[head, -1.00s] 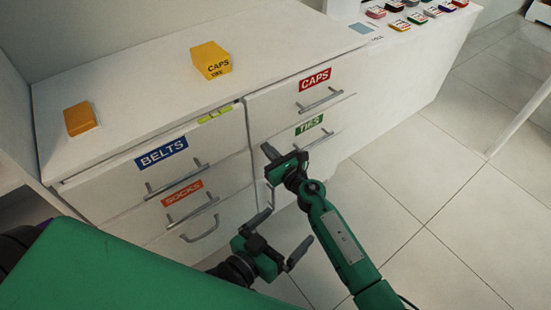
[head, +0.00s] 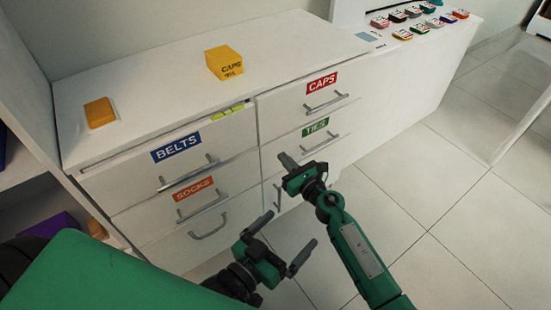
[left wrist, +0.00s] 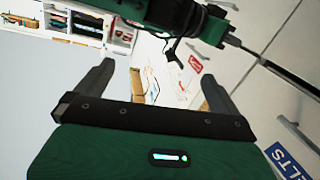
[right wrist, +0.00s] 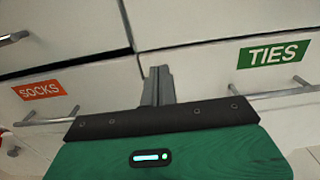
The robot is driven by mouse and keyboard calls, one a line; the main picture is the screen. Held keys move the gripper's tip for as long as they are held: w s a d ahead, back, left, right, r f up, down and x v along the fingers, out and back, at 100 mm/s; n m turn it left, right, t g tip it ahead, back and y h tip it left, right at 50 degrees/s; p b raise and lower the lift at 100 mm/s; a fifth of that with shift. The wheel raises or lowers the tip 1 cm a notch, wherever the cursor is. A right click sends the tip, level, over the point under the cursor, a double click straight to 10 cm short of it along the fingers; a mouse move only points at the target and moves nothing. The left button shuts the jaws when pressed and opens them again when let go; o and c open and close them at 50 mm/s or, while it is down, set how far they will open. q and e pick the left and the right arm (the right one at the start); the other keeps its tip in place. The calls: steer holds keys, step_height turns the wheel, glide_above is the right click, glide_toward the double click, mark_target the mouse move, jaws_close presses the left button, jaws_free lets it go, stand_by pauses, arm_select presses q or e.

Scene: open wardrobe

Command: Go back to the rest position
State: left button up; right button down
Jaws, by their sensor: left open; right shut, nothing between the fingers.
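My left gripper (head: 280,246) is open and empty in front of the lower drawers in the head view. Its two spread fingers also show in the left wrist view (left wrist: 152,85), with part of my other arm beyond them. My right gripper (head: 290,164) is shut and empty, above and to the right of the left one, in front of the drawer labelled TIES (head: 310,130). In the right wrist view its closed fingers (right wrist: 158,85) point at the drawer fronts, between the SOCKS label (right wrist: 40,90) and the TIES label (right wrist: 274,53). Neither gripper appears to hold a handle.
The white dresser (head: 150,85) has drawers labelled BELTS (head: 176,147), SOCKS (head: 193,187) and CAPS (head: 322,83). A yellow box (head: 224,62) and an orange box (head: 100,112) sit on top. Several small coloured items stand at the far right. Tiled floor (head: 420,190) is clear at right.

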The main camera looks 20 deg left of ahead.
arm_select(q)
steer(key=shift+s+d+f+g+p, duration=0.15)
steer(key=shift+s+f+g, duration=0.15)
steer(key=shift+f+g, duration=0.3)
steer(key=shift+s+f+g+p, duration=0.25)
steer(key=shift+f+g, duration=0.15)
steer(key=shift+f, duration=0.45)
steer(key=shift+s+d+f+g+p, duration=0.1)
steer(key=shift+s+f+g, duration=0.2)
steer(key=shift+f+g, duration=0.3)
arm_select(e)
steer(key=v, duration=0.8)
steer(key=shift+d+f, duration=0.2)
steer(key=shift+d, duration=0.2)
arm_select(q)
steer(key=shift+f, duration=0.1)
